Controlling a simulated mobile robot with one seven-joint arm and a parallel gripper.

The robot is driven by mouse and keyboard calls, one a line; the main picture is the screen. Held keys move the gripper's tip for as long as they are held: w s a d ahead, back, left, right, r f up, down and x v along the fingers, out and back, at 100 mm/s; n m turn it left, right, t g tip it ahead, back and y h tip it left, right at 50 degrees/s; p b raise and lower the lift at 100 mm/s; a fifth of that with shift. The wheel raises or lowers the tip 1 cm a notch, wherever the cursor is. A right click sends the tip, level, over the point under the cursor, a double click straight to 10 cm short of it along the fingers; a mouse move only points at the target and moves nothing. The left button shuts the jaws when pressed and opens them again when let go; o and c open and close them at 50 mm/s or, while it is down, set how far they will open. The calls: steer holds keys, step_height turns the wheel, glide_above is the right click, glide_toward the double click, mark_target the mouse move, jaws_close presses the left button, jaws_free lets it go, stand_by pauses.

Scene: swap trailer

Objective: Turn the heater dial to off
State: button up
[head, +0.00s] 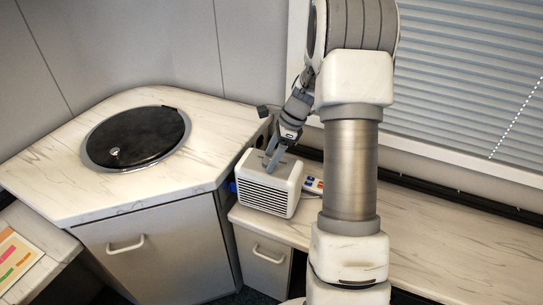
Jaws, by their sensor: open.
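The heater (265,192) is a small white box with a dark slatted front grille. It stands on the lower counter, close beside the higher corner cabinet. My gripper (269,164) is open and points down at the heater's top, with its grey fingers at or just above the top surface. I cannot tell whether the fingers touch it. The dial is not clearly visible; the gripper covers part of the heater's top.
A higher marble-look counter (65,186) with a round black lid (134,138) is at the left. A small item with coloured buttons (314,184) lies behind the heater, right. The lower counter (450,240) is clear at right. Window blinds (470,75) are behind my arm.

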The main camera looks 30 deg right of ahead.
jaws_close()
steer(key=shift+r, duration=0.1)
stand_by(0.3)
steer(key=n+p, duration=0.1)
steer(key=n+g+p, duration=0.1)
steer(key=n, duration=0.1)
steer(key=n+g+p, duration=0.1)
steer(key=n, duration=0.1)
steer(key=shift+w, duration=0.25)
steer(key=n, duration=0.2)
steer(key=n+g+p, duration=0.1)
steer(key=n, duration=0.1)
steer(key=n+g+p, duration=0.1)
steer(key=n, duration=0.1)
steer(key=shift+w+h, duration=0.25)
steer(key=shift+h, duration=0.05)
steer(key=n, duration=0.3)
steer(key=n+g+h+p, duration=0.1)
steer(key=n, duration=0.1)
steer(key=shift+w+a+n+g, duration=0.2)
steer(key=shift+n+g, duration=0.1)
steer(key=shift+n, duration=0.1)
steer(key=shift+a+n+g+h, duration=0.15)
steer(key=shift+n+h, duration=0.45)
steer(key=shift+n, duration=0.65)
steer(key=shift+n+g+h, duration=0.15)
steer(key=shift+n+h, duration=0.45)
steer(key=shift+n, duration=0.65)
